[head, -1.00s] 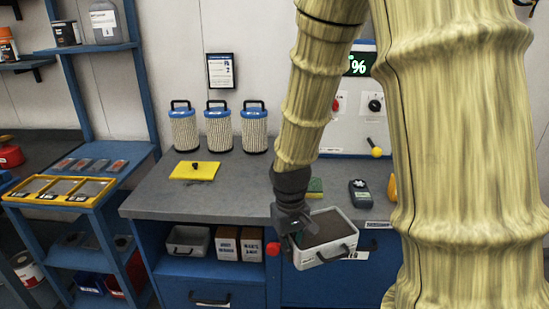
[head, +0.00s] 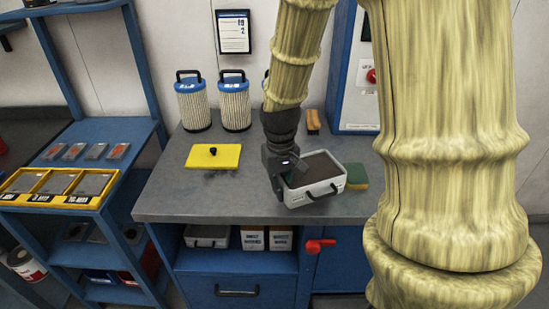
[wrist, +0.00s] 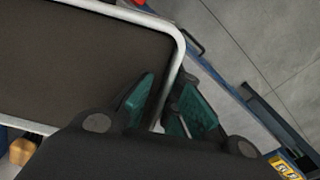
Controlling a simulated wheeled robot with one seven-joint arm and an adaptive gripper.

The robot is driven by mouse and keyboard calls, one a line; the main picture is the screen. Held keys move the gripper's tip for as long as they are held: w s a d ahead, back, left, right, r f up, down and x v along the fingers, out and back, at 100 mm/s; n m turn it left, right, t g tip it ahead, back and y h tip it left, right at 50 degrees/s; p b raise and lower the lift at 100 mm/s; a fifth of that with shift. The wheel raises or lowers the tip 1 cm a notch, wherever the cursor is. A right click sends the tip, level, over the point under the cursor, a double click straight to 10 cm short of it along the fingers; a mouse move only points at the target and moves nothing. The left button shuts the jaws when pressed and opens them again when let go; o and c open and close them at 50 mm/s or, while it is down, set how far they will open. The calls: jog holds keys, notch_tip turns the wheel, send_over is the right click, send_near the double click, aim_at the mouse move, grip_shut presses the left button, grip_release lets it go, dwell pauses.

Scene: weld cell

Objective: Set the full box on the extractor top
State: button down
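The full box (head: 327,194) is a pale grey metal tray with a black front handle, filled to near its rim with dark brown material. My gripper (head: 284,178) holds it by its left wall. In the wrist view, the teal finger pads (wrist: 166,108) stand on either side of the box's white rim (wrist: 178,62). The box looks level and appears over the front part of the grey extractor top (head: 180,203); I cannot tell whether it touches that surface.
A yellow lid (head: 213,156) with a black knob lies left on the grey top. Blue-capped filter cartridges (head: 194,106) stand behind it. A green sponge (head: 356,176) lies right of the box, with a brown block (head: 313,121) behind. The front-left top is clear.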

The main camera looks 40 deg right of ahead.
jog(key=p, duration=0.3)
send_over(263, 178)
jog(key=shift+f, duration=0.8)
jog(key=shift+s+f+p, duration=0.1)
jog(key=shift+f+p, duration=0.65)
jog(key=shift+f, duration=0.95)
jog(key=shift+f, duration=0.1)
jog(key=c, duration=1.6)
grip_release()
jog(key=shift+c, duration=0.2)
notch_tip(263, 178, up, 12)
jog(key=b, duration=0.3)
jog(key=shift+a, duration=0.1)
